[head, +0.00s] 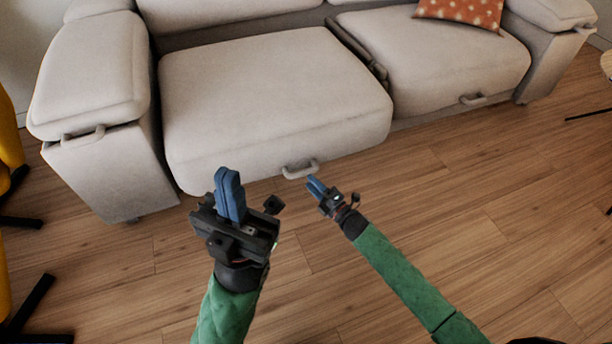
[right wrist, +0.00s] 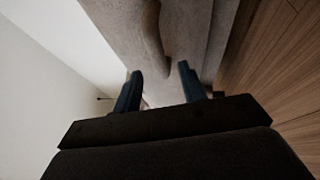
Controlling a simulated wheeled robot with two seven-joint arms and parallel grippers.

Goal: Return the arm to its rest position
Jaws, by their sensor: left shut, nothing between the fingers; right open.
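My left gripper (head: 229,194) is in the lower middle of the head view, its blue fingers together and empty, in front of the sofa's left seat. My right gripper (head: 316,187) is further right and looks smaller, with its arm coming in from the lower right. It points toward the sofa's front near a handle (head: 300,170); whether it touches the handle I cannot tell. In the right wrist view the two dark blue fingers (right wrist: 160,88) stand apart with nothing between them. Beyond them is the sofa's pale fabric (right wrist: 190,40).
A light grey sofa (head: 270,95) spans the back, with a dotted orange cushion (head: 462,12). Yellow chairs (head: 8,150) with dark legs stand at the left edge. Part of a small table (head: 606,65) shows at right.

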